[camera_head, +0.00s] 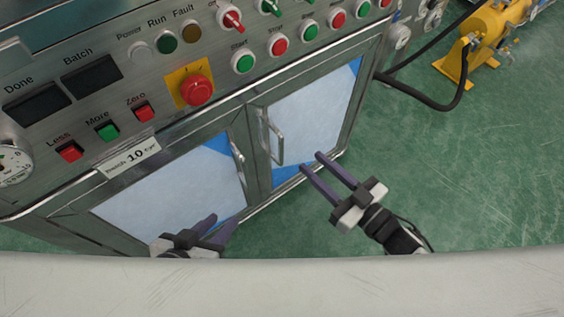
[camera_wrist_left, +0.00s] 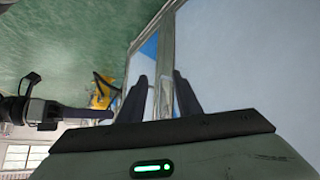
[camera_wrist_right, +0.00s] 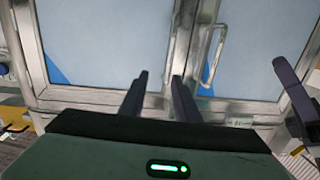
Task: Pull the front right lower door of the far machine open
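The far machine's front right lower door (camera_head: 310,112) has a pale panel with blue corners and looks shut. Its upright metal handle (camera_head: 274,138) is near its left edge. My right gripper (camera_head: 311,161) is open and empty, with its fingertips to the lower right of that handle and apart from it. In the right wrist view, its two fingers (camera_wrist_right: 160,82) are spread before the door frames. My left gripper (camera_head: 221,222) is open in front of the left lower door (camera_head: 180,190); its fingers also show spread in the left wrist view (camera_wrist_left: 158,80). Part of it is hidden by the pale foreground edge.
The left door's handle (camera_head: 238,162) stands close to the right door's handle. Above is the control panel with a red emergency button (camera_head: 197,90). A black hose (camera_head: 440,106) and yellow equipment (camera_head: 488,35) are at the right. The green floor (camera_head: 480,170) there is clear.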

